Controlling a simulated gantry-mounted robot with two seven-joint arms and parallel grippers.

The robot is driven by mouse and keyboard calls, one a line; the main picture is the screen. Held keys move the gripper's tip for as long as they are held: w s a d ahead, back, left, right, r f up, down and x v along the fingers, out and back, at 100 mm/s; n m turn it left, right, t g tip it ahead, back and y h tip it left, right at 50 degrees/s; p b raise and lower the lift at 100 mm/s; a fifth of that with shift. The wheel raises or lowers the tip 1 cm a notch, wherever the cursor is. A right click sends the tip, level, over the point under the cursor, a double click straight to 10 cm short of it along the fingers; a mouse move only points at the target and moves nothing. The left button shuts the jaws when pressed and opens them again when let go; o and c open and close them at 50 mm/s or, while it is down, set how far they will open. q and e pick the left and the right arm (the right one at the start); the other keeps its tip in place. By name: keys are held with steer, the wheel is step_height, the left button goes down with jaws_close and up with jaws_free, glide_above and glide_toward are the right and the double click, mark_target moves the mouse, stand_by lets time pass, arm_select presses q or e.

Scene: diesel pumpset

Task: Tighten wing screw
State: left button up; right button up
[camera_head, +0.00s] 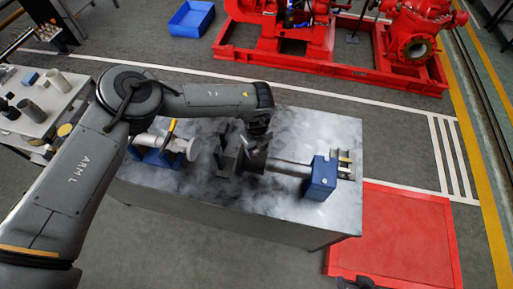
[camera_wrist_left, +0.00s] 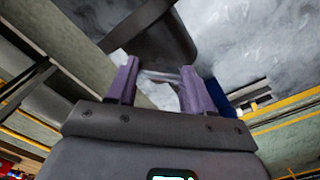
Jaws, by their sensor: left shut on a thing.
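My left gripper (camera_head: 256,138) reaches in over the marble-topped table and is low beside a dark round part (camera_head: 252,162) on a grey shaft (camera_head: 288,168). In the left wrist view, its two purple fingers (camera_wrist_left: 160,88) stand on either side of a small pale piece (camera_wrist_left: 161,74), which looks like the wing screw. The piece is blurred, and its thread and seat cannot be made out. In the head view the gripper hides the screw. A dark shape at the bottom edge of the head view may be my right gripper (camera_head: 356,283); its jaws cannot be read.
A blue block (camera_head: 321,177) holds the shaft's right end. A dark upright bracket (camera_head: 224,158) stands left of the gripper. A pale shaft part (camera_head: 178,146) on a blue stand lies farther left. Bare tabletop (camera_head: 335,125) shows at the back right.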

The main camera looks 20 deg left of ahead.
mark_target(256, 150)
arm_select(q)
steer(key=shift+m, duration=0.4)
steer(key=m+b, duration=0.1)
steer(key=m, duration=0.1)
steer(key=shift+m, duration=0.3)
steer(key=m+b, duration=0.1)
steer(key=m, duration=0.3)
steer(key=shift+m, duration=0.3)
steer(key=o, duration=1)
steer(key=shift+o, duration=0.2)
steer(key=shift+r, duration=0.1)
step_height(256, 150, up, 11)
steer(key=b, duration=0.1)
